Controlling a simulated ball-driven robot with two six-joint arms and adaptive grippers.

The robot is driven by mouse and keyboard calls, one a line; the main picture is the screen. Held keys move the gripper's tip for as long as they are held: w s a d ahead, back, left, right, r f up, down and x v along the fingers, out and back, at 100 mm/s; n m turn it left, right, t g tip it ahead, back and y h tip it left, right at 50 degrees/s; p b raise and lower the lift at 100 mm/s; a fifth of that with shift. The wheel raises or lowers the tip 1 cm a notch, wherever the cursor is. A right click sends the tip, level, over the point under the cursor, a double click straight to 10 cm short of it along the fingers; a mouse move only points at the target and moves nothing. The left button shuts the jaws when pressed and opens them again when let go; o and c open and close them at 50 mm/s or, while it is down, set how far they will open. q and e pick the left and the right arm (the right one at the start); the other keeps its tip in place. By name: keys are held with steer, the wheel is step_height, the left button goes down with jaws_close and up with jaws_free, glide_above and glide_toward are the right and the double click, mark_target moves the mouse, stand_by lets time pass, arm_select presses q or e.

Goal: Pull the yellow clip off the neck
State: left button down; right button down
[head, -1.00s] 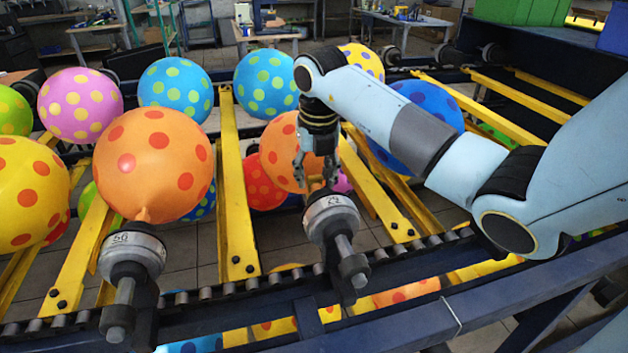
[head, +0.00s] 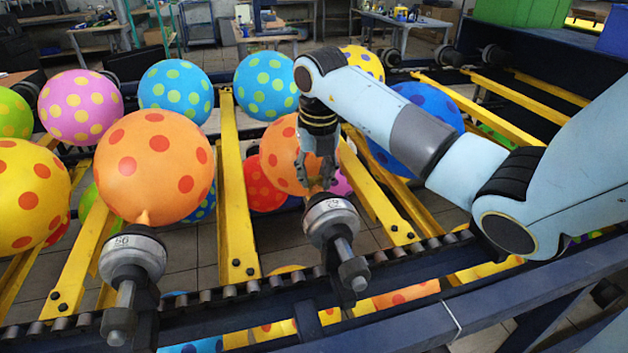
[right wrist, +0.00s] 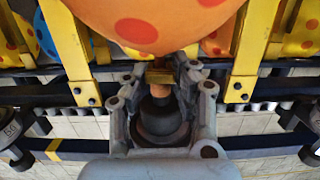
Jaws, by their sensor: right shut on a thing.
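The yellow clip (right wrist: 160,77) sits on the neck below an orange balloon with red dots, which fills the top of the right wrist view (right wrist: 175,12) and is partly hidden behind my gripper in the head view (head: 278,158). My right gripper (head: 317,180) is at the neck, just above the round grey holder (head: 331,216). In the right wrist view its two fingers (right wrist: 160,72) are shut on the clip from both sides. The clip is mostly hidden by the fingers in the head view. My left gripper does not show.
Another orange balloon (head: 152,168) stands on a holder (head: 132,255) to the left. Yellow bars (head: 238,190) run between the balloons. A dark blue rail (head: 400,312) crosses the front. More dotted balloons, such as a blue one (head: 415,110), stand behind.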

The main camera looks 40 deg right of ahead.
mark_target(315, 177)
steer(key=c, duration=2)
jaws_free()
steer(key=shift+r+p, duration=3.55)
steer(key=shift+r, duration=1.25)
steer(key=shift+c, duration=0.2)
steer(key=shift+f, duration=0.1)
